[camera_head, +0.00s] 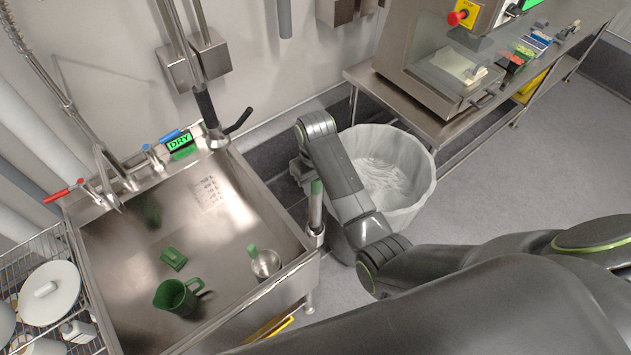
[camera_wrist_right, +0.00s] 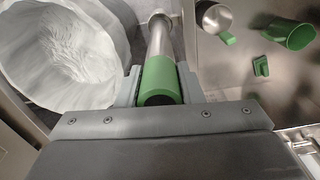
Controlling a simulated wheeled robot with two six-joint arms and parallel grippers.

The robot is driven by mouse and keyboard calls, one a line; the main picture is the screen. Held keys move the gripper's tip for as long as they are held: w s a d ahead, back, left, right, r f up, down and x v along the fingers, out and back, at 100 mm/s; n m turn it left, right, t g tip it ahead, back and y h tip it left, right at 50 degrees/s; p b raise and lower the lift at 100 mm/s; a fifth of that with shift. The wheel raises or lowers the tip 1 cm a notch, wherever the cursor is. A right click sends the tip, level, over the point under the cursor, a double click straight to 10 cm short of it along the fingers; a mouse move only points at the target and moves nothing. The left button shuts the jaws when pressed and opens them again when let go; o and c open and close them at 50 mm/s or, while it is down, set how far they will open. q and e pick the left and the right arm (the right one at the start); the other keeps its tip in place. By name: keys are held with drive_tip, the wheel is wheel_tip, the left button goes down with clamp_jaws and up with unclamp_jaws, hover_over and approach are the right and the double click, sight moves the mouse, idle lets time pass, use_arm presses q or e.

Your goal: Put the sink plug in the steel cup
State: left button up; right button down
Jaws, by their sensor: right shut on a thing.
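My right gripper (camera_head: 309,178) is shut on the green grip of a steel rod (camera_head: 316,208), which points down at the sink's right rim. In the right wrist view the green grip (camera_wrist_right: 160,78) sits between both fingers. A small steel cup (camera_head: 265,264) with a green handle stands in the sink's front right. A small green block-like piece with a raised part, perhaps the sink plug (camera_head: 173,258), lies on the sink floor, left of the cup. They also show in the wrist view as the cup (camera_wrist_right: 213,17) and green piece (camera_wrist_right: 261,66). My left gripper is out of view.
A green mug (camera_head: 174,296) lies in the sink (camera_head: 225,240). A large white-lined bin (camera_head: 420,165) stands right of the sink, beside my right arm. A dish rack with plates (camera_head: 48,290) is at the left. Taps and a black-handled lever line the sink's back.

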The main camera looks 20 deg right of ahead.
sight(315, 202)
drive_tip(key=shift+f+b, duration=1.95)
drive_tip(key=shift+f, duration=2.75)
drive_tip(key=c, duration=0.9)
unclamp_jaws()
